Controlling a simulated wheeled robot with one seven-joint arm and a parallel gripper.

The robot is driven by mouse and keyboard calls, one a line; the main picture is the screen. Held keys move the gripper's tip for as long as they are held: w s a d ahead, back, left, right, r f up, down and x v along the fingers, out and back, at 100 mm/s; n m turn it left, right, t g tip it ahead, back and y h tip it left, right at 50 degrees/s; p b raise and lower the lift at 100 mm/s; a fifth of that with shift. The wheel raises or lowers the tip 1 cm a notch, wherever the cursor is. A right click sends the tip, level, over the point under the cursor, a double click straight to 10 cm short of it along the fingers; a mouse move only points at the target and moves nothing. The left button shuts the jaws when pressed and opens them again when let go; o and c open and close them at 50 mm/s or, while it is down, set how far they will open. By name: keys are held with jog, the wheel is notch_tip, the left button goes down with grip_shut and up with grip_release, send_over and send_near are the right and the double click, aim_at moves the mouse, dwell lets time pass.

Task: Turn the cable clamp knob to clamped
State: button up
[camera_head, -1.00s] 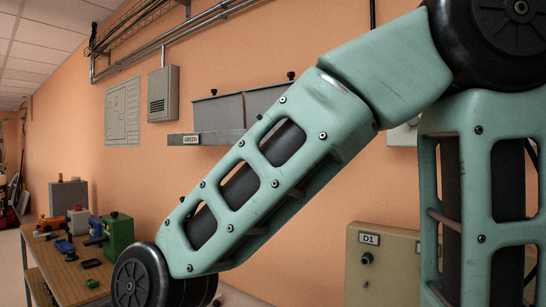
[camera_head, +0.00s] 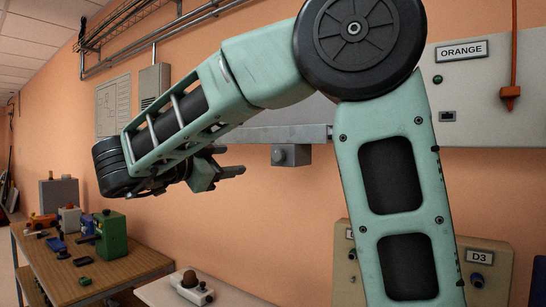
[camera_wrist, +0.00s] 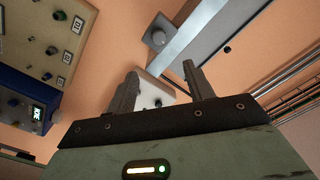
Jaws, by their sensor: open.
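My gripper (camera_head: 235,160) is raised in front of the orange wall, its fingers pointing right in the head view. In the wrist view its two fingers (camera_wrist: 160,70) are spread apart with nothing held. A grey block with a round knob-like face (camera_head: 291,154) hangs under a wall rail, right of my gripper. It also shows in the wrist view (camera_wrist: 157,37), beyond the fingertips. A pale plate with a small dark knob (camera_wrist: 158,103) shows between the fingers in the wrist view. I cannot tell for sure which of these is the cable clamp knob, nor its setting.
A wooden table (camera_head: 150,263) with a green box (camera_head: 111,235) and small parts stands at left. A beige panel labelled D3 (camera_head: 497,262) is at lower right. A wall cabinet labelled ORANGE (camera_head: 480,80) is at upper right. A blue box (camera_wrist: 30,100) shows in the wrist view.

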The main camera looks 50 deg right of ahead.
aim_at(276, 157)
jog(key=d+p, duration=0.1)
jog(key=d, duration=0.4)
jog(key=d+p, duration=0.2)
jog(key=d, duration=0.3)
jog(key=w+d+p, duration=0.1)
jog(key=d+p, duration=0.1)
jog(key=d, duration=0.4)
jog(key=shift+w+d, duration=0.1)
jog(key=shift+d, duration=0.55)
jog(key=shift+f, duration=0.1)
jog(key=c, duration=1)
